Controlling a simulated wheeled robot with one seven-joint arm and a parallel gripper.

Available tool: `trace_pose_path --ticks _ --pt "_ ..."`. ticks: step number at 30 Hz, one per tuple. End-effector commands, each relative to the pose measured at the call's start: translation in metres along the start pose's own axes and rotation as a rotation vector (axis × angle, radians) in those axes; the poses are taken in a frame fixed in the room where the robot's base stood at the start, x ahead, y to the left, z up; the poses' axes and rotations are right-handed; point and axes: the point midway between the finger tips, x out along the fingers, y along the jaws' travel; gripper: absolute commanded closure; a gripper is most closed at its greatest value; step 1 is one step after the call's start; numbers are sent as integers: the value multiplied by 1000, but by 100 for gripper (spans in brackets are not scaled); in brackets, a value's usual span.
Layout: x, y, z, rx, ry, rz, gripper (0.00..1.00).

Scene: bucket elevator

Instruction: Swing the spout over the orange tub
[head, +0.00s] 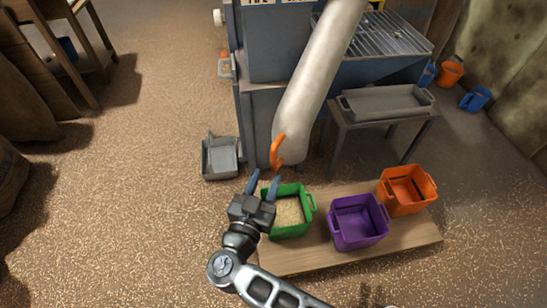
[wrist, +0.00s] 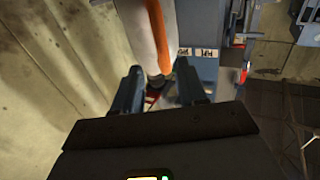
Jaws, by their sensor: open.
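The spout (head: 312,80) is a long cream tube slanting down from the blue machine, its lower end just behind the green tub (head: 311,203), which holds grain. An orange handle (head: 277,152) is on the spout's lower end. The orange tub (head: 407,190) stands empty at the board's right end. My gripper (head: 263,181) is open and empty, its fingertips just below and left of the handle. In the wrist view, the handle (wrist: 158,35) and spout (wrist: 137,30) appear ahead, in line with the gap between my fingers (wrist: 160,82). I cannot tell the exact distance.
An empty purple tub (head: 357,222) stands between the green and orange tubs on a wooden board (head: 300,257). A grey bin (head: 220,158) sits left of the machine. A small table with a grey tray (head: 388,102) stands behind the tubs.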

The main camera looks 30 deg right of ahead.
Motion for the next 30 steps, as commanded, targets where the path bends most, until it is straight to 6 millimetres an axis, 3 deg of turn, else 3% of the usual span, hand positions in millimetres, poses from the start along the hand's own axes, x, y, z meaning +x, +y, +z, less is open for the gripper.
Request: trace_pose_path --ticks 5,18,30 --pt "7 -5 2 -14 -15 15 58" --pt "68 -4 3 -11 -13 15 58" --pt "78 -4 3 -11 -14 12 58"
